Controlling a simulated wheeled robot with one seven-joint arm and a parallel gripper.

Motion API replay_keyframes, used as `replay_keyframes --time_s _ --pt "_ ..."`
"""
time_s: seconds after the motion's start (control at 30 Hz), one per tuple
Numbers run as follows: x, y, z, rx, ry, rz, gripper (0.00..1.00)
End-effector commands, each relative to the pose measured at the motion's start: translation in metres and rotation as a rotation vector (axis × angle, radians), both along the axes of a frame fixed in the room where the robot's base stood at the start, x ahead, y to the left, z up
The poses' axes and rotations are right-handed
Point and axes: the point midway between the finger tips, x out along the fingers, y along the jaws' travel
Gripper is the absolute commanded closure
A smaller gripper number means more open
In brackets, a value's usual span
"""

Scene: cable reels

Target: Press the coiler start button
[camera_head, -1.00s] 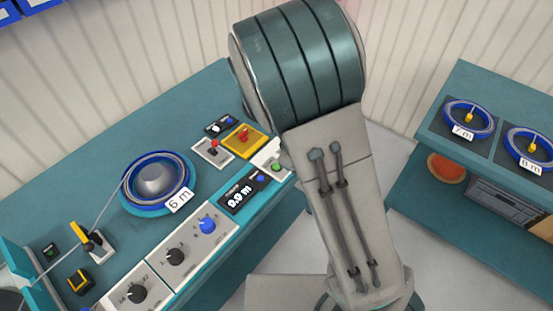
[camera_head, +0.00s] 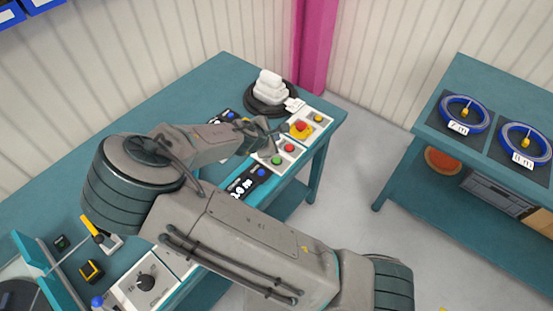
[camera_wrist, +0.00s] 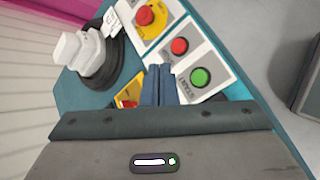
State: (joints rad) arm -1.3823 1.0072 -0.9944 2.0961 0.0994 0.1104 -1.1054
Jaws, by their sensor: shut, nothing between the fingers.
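The green button (camera_head: 277,160) is on a light panel at the bench's front right, beside a red button (camera_head: 289,148). In the wrist view the green button (camera_wrist: 200,77) and the red button (camera_wrist: 180,45) lie just beyond the fingertips, to their right. My gripper (camera_head: 266,138) is above the bench just behind that panel. Its fingers show in the wrist view (camera_wrist: 160,72), shut together and empty, apart from the green button.
A red mushroom button on yellow (camera_head: 301,128) and a small yellow button (camera_head: 318,118) sit farther along. A white stack on a black disc (camera_head: 268,88) stands behind. A second bench (camera_head: 400,150) holds blue coils.

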Motion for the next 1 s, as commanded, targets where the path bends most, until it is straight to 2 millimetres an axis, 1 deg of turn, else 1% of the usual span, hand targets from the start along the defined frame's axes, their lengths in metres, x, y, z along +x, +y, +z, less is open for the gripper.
replay_keyframes --time_s 0.13,0.27,0.47,0.7,0.83,1.0 --pt "0.0 0.0 -0.003 0.001 0.0 -0.001 1.0" --pt "0.0 0.0 -0.012 0.001 0.001 -0.002 1.0" --pt "0.0 0.0 -0.037 0.001 0.001 -0.002 1.0" --pt "0.0 0.0 -0.071 0.001 0.001 -0.002 1.0" --pt "0.0 0.0 -0.083 0.001 0.0 -0.001 1.0" --pt "0.0 0.0 -0.089 0.002 0.0 -0.001 1.0"
